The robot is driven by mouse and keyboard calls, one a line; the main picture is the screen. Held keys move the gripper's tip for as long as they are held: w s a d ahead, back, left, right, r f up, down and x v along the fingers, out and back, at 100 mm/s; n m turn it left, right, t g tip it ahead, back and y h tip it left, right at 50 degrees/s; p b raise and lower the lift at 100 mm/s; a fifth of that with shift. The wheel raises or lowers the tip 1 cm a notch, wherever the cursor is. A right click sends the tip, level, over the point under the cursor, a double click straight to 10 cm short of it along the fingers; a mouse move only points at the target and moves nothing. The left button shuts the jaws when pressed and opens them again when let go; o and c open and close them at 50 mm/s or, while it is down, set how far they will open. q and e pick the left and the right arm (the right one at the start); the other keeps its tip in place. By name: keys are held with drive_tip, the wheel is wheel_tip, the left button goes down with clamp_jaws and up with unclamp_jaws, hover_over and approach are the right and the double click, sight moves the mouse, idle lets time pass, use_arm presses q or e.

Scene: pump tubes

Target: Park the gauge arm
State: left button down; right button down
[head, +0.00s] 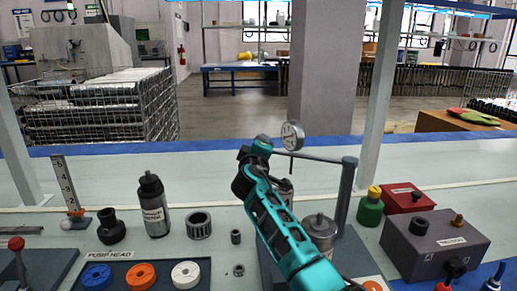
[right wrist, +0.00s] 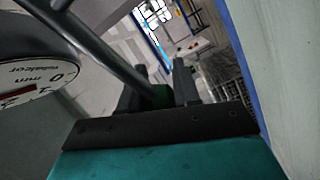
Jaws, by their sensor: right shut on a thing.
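The gauge arm (head: 322,158) is a grey horizontal bar on an upright post (head: 345,200) right of centre in the head view. It carries a round white dial gauge (head: 292,136) with a thin stem pointing down, and its green grip (head: 263,139) is at the left end. My right gripper (head: 256,151) is shut on this green end. In the right wrist view the bar (right wrist: 105,50) runs in to the green grip (right wrist: 161,95) between my fingers (right wrist: 158,88), and the dial (right wrist: 35,85) is close at the left. My left gripper is not in view.
A metal cylinder (head: 319,229) stands below the bar, and my forearm partly hides another behind it. A dark canister (head: 153,205), a ring (head: 199,226) and a pump-head tray (head: 140,258) are left. A grey box (head: 433,247) and green bottle (head: 370,208) are right.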

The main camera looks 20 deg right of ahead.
drive_tip(key=shift+s+d+h, duration=0.15)
drive_tip(key=shift+d+h, duration=0.15)
drive_tip(key=shift+d, duration=0.75)
drive_tip(key=c, duration=1.1)
unclamp_jaws()
drive_tip(key=shift+s+d, duration=0.1)
drive_tip(key=shift+c, duration=0.2)
drive_tip(key=shift+o, duration=0.7)
drive_tip(key=shift+s+d+r+m, duration=0.1)
drive_tip(key=shift+d+m, duration=0.15)
drive_tip(key=shift+m, duration=0.05)
drive_tip(key=shift+o, duration=0.8)
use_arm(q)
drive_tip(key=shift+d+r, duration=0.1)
use_arm(e)
drive_tip(key=shift+o, duration=0.2)
drive_tip(key=shift+a, duration=0.35)
use_arm(q)
drive_tip(key=p, duration=0.1)
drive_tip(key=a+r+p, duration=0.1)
drive_tip(key=p, duration=0.1)
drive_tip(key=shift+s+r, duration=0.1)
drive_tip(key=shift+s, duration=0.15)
use_arm(e)
drive_tip(key=v, duration=1.2)
drive_tip(key=shift+s+a, duration=0.2)
drive_tip(key=shift+s, duration=0.1)
